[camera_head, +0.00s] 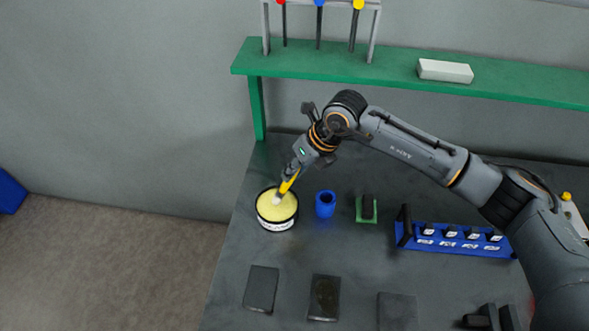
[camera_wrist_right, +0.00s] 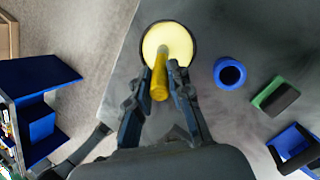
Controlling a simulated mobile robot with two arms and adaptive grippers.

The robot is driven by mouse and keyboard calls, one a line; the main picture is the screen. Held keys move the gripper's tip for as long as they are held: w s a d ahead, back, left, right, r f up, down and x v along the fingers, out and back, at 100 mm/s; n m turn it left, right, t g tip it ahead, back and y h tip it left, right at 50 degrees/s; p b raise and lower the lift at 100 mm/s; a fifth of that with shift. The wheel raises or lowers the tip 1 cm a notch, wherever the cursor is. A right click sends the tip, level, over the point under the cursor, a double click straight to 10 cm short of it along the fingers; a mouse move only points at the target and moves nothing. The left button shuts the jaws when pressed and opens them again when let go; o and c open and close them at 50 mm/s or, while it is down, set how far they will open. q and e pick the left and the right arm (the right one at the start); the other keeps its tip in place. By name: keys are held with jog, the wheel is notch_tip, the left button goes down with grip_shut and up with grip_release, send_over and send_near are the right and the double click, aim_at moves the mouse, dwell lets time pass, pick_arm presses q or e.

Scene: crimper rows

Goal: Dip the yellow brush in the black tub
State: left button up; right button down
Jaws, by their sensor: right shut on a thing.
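The black tub (camera_head: 277,224) stands at the left edge of the grey table, with pale yellow contents and a white label on its side. It also shows at the top of the right wrist view (camera_wrist_right: 146,57). My right gripper (camera_head: 287,183) is shut on the yellow brush (camera_wrist_right: 159,80) and holds it tilted over the tub. The brush (camera_head: 287,186) has its pale tip down at the yellow contents; I cannot tell how deep it reaches. My left gripper is not in view.
A blue cup (camera_head: 325,204) stands just right of the tub. Further right are a green block with a dark top (camera_head: 366,209) and a blue rack (camera_head: 455,238). Several dark flat pads (camera_head: 261,289) lie in front. A green shelf (camera_head: 400,82) runs behind the arm.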

jog(key=shift+f+b, duration=0.5)
dwell(0.6)
jog(key=shift+f+b, duration=0.15)
jog(key=shift+b, duration=0.15)
dwell(1.6)
jog(key=shift+r+p, duration=0.4)
jog(key=shift+r, duration=0.5)
jog(key=shift+r+p, duration=1.05)
jog(key=shift+r, duration=1.65)
